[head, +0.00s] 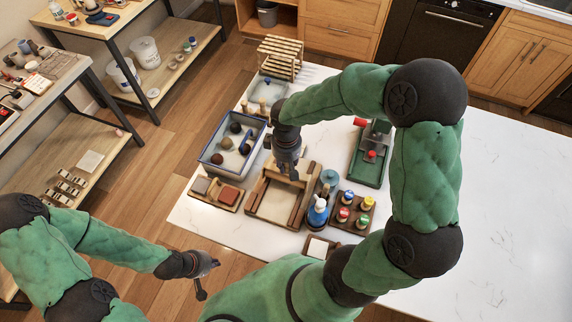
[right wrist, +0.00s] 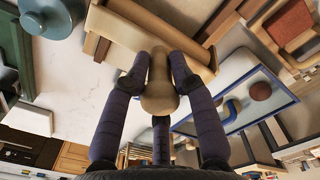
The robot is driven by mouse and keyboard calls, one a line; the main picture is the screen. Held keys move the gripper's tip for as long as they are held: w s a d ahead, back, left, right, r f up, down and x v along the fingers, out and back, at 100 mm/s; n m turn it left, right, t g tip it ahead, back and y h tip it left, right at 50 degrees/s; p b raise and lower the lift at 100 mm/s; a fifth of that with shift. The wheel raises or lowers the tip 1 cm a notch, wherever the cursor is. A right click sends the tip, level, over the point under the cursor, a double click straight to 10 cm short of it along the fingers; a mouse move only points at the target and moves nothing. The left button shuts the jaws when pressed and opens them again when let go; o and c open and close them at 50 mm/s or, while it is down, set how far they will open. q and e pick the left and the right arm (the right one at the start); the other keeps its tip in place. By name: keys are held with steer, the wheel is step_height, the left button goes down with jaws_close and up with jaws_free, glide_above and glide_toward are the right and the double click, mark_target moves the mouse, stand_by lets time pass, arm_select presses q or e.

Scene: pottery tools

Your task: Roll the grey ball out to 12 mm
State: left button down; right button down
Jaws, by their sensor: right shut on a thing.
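My right gripper (head: 288,174) is over the far part of a wooden rolling board (head: 252,205) with raised side strips and a pale middle. In the right wrist view its fingers (right wrist: 158,72) are shut on a tan, rounded wooden piece, which looks like a rolling pin (right wrist: 158,100). No ball shows on the visible pale part of the board; the spot under the gripper is hidden. My left gripper (head: 207,278) hangs empty, fingers apart, off the table's left side.
A small tray with a reddish block (head: 230,195) sits left of the board. A blue bottle (head: 318,212) and a rack of colored-lid jars (head: 345,222) stand close on its right. A green tray (head: 366,172) lies farther right. The table's right side is clear.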

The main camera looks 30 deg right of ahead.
steer(key=shift+f, duration=0.1)
steer(key=shift+w+d+f, duration=0.15)
steer(key=shift+w+d, duration=0.2)
steer(key=shift+d, duration=0.1)
steer(key=shift+d, duration=0.1)
steer(key=shift+w+d, duration=0.5)
steer(key=shift+d, duration=0.1)
steer(key=shift+s, duration=0.1)
steer(key=shift+s+a+f+b, duration=0.1)
steer(key=shift+s+a+b, duration=0.2)
steer(key=shift+s+a, duration=0.25)
steer(key=shift+w+a, duration=0.1)
steer(key=shift+a, duration=0.05)
